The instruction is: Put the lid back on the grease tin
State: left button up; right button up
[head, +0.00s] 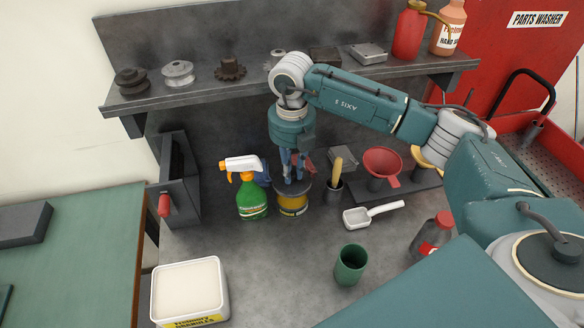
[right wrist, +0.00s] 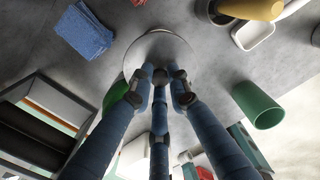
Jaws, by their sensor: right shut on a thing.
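The grease tin (head: 293,204), yellow with a dark band, stands on the bench below the shelf, beside a green spray bottle. My right gripper (head: 294,178) points straight down over it. In the right wrist view my right gripper (right wrist: 160,78) has its fingers closed together at the middle of the round grey lid (right wrist: 165,50). The lid lies level at the tin's top; whether it rests fully on the rim or sits just above it, I cannot tell. The lid hides the tin's opening. My left gripper is not in view.
The spray bottle (head: 251,195) is close left of the tin, a brush pot (head: 333,192) close right. A white scoop (head: 371,213), green cup (head: 351,265), red funnel (head: 382,164) and white tub (head: 190,291) stand around. The shelf (head: 210,88) runs above. Bench between tub and cup is clear.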

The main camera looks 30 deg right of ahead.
aim_at(292, 184)
notch_tip(292, 184, down, 4)
jog(key=shift+r+b, duration=0.1)
jog(key=shift+b, duration=0.95)
jog(key=shift+f+b, duration=0.55)
jog(key=shift+f, duration=0.2)
jog(key=shift+f+b, duration=0.15)
jog(key=shift+b, duration=0.35)
dwell(0.7)
dwell(0.4)
jog(key=o, duration=1.2)
